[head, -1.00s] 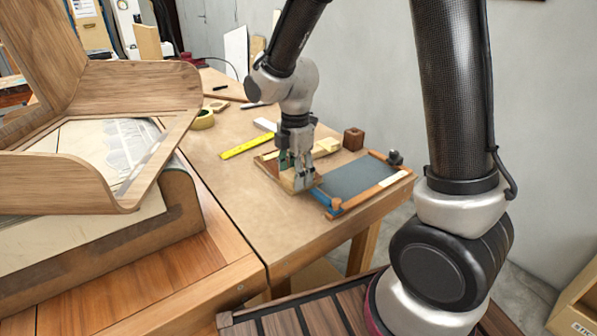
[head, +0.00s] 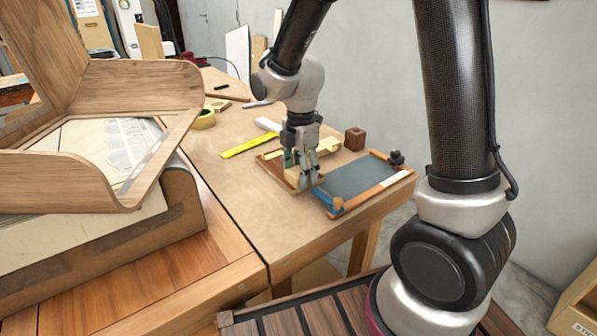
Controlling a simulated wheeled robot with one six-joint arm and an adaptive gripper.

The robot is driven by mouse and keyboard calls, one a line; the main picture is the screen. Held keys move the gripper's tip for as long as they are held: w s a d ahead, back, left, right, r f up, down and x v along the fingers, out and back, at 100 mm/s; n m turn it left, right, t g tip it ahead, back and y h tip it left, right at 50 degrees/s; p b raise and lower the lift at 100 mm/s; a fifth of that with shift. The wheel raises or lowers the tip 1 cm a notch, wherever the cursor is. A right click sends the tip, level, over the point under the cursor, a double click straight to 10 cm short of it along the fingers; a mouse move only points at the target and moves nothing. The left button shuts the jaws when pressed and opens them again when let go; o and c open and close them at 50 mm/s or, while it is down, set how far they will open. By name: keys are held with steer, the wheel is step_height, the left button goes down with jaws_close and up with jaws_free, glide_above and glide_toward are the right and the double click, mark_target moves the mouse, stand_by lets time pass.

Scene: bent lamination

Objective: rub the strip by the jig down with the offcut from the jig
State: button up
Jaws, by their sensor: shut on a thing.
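My gripper (head: 309,184) is low over the worktable, fingers pointing down, at the seam between a shallow wooden tray and a dark-faced board. It is shut on a small piece, seemingly the offcut, mostly hidden by the fingers. The dark grey board (head: 360,178) has wooden edge rails and a blue bar (head: 325,200) at its near left corner, close to my fingertips; this looks like the jig. The wooden tray (head: 268,168) lies just left of it, partly behind my gripper. A pale strip (head: 328,145) shows behind the fingers. I cannot tell which strip is the one by the jig.
A brown block (head: 354,139) stands behind the board and a dark knob (head: 396,157) is at its far right corner. A large curved wooden piece (head: 130,90) fills the left.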

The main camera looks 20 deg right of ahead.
steer(key=shift+s+a, duration=0.25)
steer(key=shift+a, duration=0.55)
steer(key=shift+w+d, duration=0.25)
steer(key=shift+d, duration=0.55)
steer(key=shift+a, duration=0.15)
steer(key=shift+s+a, duration=0.25)
steer(key=shift+a, duration=0.4)
steer(key=shift+d, duration=0.15)
steer(key=shift+w+d, duration=0.25)
steer(key=shift+d, duration=0.4)
steer(key=shift+a, duration=0.1)
